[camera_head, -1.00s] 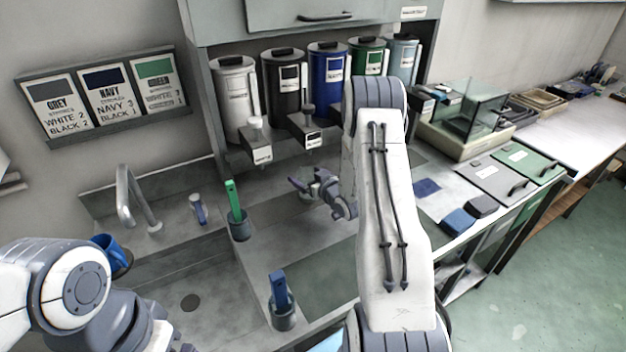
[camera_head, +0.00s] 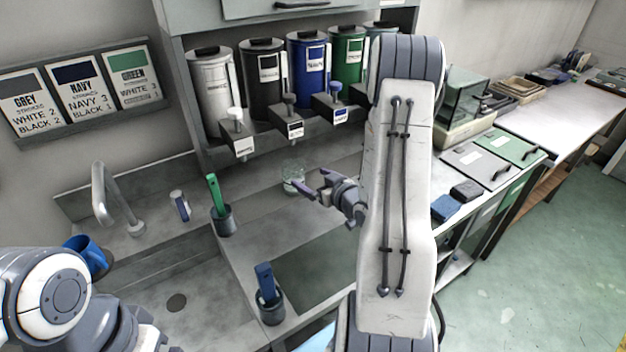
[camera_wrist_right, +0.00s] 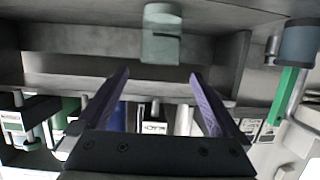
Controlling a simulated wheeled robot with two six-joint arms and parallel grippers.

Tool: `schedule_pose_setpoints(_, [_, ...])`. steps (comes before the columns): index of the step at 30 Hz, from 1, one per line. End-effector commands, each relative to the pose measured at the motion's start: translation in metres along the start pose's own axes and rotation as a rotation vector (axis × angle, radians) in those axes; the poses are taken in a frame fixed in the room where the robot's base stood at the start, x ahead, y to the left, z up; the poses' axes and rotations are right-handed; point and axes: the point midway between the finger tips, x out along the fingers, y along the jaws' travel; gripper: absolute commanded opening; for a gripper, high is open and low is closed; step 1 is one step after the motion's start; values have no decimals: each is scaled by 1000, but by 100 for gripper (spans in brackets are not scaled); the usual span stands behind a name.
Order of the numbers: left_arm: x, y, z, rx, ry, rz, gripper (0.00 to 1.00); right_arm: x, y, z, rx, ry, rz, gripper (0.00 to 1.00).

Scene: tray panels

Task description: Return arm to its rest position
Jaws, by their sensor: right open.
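My right gripper (camera_head: 307,179) is open and empty over the counter. Its two purple fingers also show in the wrist view (camera_wrist_right: 160,86), spread apart with nothing between them. A clear greenish glass (camera_head: 293,171) stands on the ledge below the paint dispensers, just beyond the fingertips. It also shows in the wrist view (camera_wrist_right: 161,38), upside down and apart from the fingers. My right arm rises in front of the counter, bent at the elbow. My left arm shows at the lower left; its gripper is out of view.
Several paint canisters with taps, such as the blue one (camera_head: 307,65), stand above the ledge. A cup with a green-handled tool (camera_head: 222,218) and one with a blue-handled tool (camera_head: 270,303) are left of my right arm. A faucet (camera_head: 105,195) and blue mug (camera_head: 88,252) are farther left.

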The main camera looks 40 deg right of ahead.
Motion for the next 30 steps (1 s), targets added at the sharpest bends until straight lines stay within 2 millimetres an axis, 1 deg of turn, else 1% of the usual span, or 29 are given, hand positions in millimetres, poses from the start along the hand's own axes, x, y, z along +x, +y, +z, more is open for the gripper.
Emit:
schedule_pose_setpoints(10, [0,0,0,0,0,0,100,1,0,0,0,0,0,100])
schedule_pose_setpoints(14, [-2,0,0,0,0,0,100,7,0,0,-1,-1,-1,100])
schedule_pose_setpoints(17, [-4,0,0,0,0,0,100,19,-1,-1,-1,-1,-3,100])
schedule_pose_setpoints(20, [-8,1,0,0,0,0,100,37,-1,-1,-1,0,-4,100])
schedule_pose_setpoints(30, [-20,2,-1,0,0,0,100,106,-1,-1,-1,0,-2,100])
